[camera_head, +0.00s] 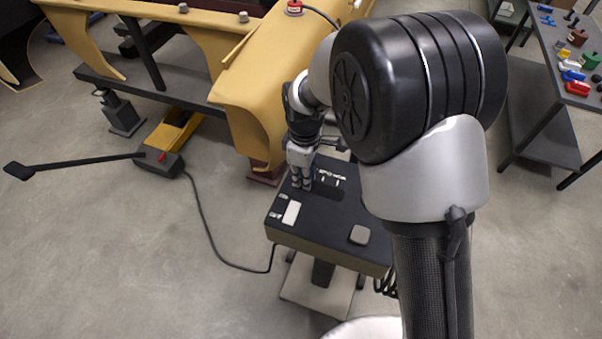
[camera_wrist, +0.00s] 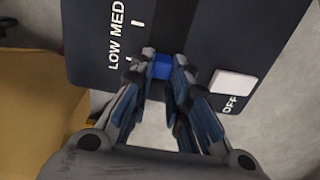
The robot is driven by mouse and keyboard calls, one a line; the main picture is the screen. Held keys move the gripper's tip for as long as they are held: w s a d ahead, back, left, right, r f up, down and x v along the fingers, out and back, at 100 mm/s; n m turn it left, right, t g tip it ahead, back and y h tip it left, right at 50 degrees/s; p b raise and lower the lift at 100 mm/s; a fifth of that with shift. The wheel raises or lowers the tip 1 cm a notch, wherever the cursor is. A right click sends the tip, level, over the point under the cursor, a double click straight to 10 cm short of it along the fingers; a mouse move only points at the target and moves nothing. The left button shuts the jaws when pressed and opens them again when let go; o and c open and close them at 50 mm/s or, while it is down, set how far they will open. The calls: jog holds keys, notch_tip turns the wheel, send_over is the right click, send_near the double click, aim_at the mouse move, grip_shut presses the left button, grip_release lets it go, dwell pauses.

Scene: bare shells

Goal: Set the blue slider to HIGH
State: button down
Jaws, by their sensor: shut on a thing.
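The blue slider (camera_wrist: 162,70) shows between my fingertips in the wrist view, on a dark control panel (camera_wrist: 90,60). It sits near the LOW end of the printed scale (camera_wrist: 115,40), about level with the LOW mark. Only LOW and MED are readable there; the HIGH label is out of that frame. A black slot runs from the slider past MED toward the top edge. My gripper (camera_wrist: 162,72) is shut on the slider. In the head view my gripper (camera_head: 301,182) points down onto the panel (camera_head: 320,222) at its far left part and hides the slider.
A white switch (camera_wrist: 233,84) with an OFF label lies right of the fingers. In the head view a grey button (camera_head: 359,235) is on the panel's near right. A yellow vehicle body panel (camera_head: 245,95) stands close behind. A cable (camera_head: 205,225) runs along the floor.

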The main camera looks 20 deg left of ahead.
aim_at(332, 192)
jog(key=d, duration=0.7)
jog(key=shift+s+d+p, duration=0.3)
jog(key=shift+s, duration=0.05)
jog(key=c, duration=1.7)
grip_release()
jog(key=shift+d, duration=0.2)
jog(key=shift+o, duration=0.9)
jog(key=shift+a, duration=0.15)
jog(key=shift+r, duration=0.1)
jog(key=shift+w+r, duration=0.1)
jog(key=shift+r, duration=0.2)
notch_tip(332, 192, up, 11)
jog(key=shift+r, duration=0.15)
